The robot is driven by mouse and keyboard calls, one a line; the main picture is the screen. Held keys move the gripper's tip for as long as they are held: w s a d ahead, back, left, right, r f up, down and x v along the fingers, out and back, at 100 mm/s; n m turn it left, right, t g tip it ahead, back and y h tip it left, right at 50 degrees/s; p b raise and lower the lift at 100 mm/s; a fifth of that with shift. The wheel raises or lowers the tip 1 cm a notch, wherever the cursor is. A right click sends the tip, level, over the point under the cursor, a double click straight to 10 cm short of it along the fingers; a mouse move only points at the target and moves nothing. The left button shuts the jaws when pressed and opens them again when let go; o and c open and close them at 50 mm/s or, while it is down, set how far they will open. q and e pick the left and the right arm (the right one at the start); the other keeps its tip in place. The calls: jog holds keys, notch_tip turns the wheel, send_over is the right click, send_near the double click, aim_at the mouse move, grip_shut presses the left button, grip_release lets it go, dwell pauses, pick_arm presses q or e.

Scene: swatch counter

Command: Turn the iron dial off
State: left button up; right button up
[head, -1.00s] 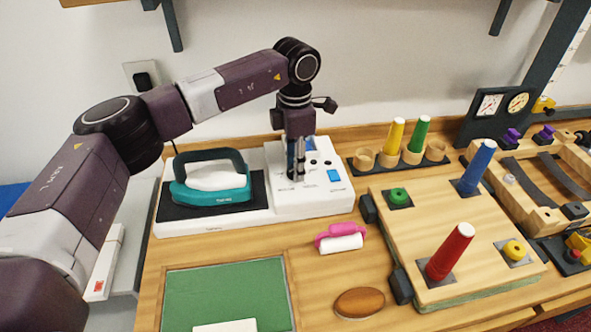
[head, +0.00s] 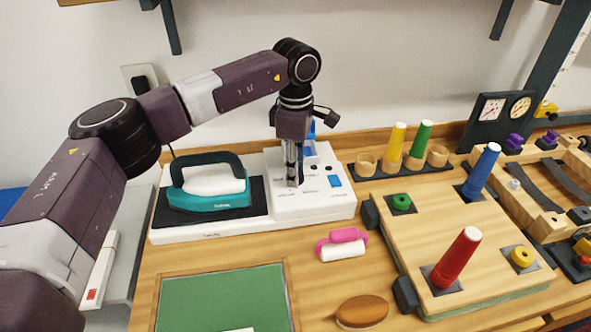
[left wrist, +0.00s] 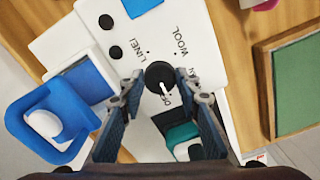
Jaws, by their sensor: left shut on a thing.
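The white iron station (head: 215,232) stands at the back left of the counter. A teal iron (head: 210,200) lies on its black pad. The black round dial (left wrist: 160,77) with a white pointer line shows in the left wrist view, among printed labels; LINEN and WOOL are readable. The pointer aims toward the bottom of that view, at a label partly hidden by a finger. My left gripper (head: 294,182) points down onto the panel. In the left wrist view its fingers (left wrist: 164,90) are on either side of the dial, shut on it. The fingers hide the dial in the head view.
A blue button (head: 334,181) is right of the gripper. A blue item (left wrist: 45,122) stands close by in the left wrist view. A pink roller (head: 342,243), a green mat (head: 225,300) and a wooden board (head: 430,240) with coloured cones lie in front and to the right.

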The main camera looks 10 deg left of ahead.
pick_arm(q)
jog(key=shift+r, duration=0.1)
jog(key=o, duration=1.2)
jog(key=shift+c, duration=0.2)
jog(key=shift+r, duration=3.7)
